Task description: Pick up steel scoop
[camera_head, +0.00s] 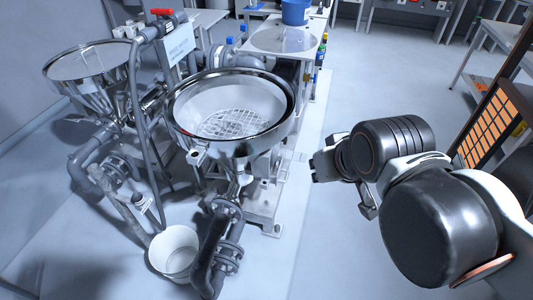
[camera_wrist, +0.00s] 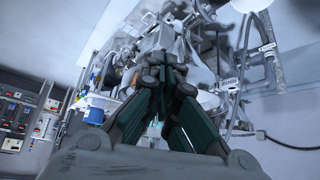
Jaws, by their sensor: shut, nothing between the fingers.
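I cannot make out a steel scoop in either view. My gripper (camera_wrist: 168,65) shows in the wrist view with its dark fingers converging to a closed tip, and I see nothing held between them. In the head view the end of my arm is at right of centre, raised over the floor to the right of the hopper (camera_head: 285,125), apart from it. The hopper is a round steel bowl with a wire grate (camera_head: 234,124) inside.
A second steel funnel (camera_head: 92,64) stands at left among grey pipes. A white bucket (camera_head: 174,252) stands on the floor below. A table with a blue bucket (camera_head: 295,11) is at the back. An orange-panelled rack (camera_head: 490,120) is at right. Open floor lies behind my arm.

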